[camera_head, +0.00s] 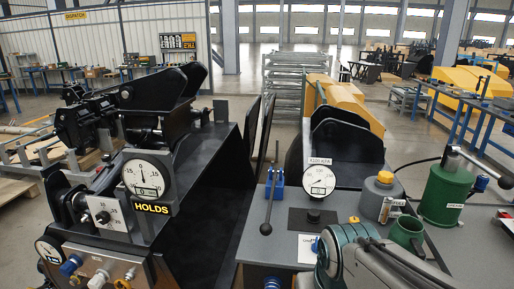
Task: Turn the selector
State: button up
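On the left machine, a small square white plate with number marks carries a round knob (102,217), which looks like a selector. Its pointer direction is too small to read. Upright on the right-hand grey bench, a lever (269,203) with a black ball at its lower end stands in a blue bracket. I cannot tell for certain which of the two is the selector. A grey and teal part (345,250) at the bottom right looks like my arm. No gripper fingers show.
Another gauge (318,180) stands on the grey bench (250,246). A grey container (380,195), green mug (407,232) and green cylinder (443,195) crowd the right. A dark gap separates bench and machine.

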aim_at(314, 248)
jog(key=z, duration=0.35)
jog(key=k, duration=0.5)
jog(key=z, duration=1.05)
jog(key=i, duration=0.95)
jog(key=u, duration=2.1)
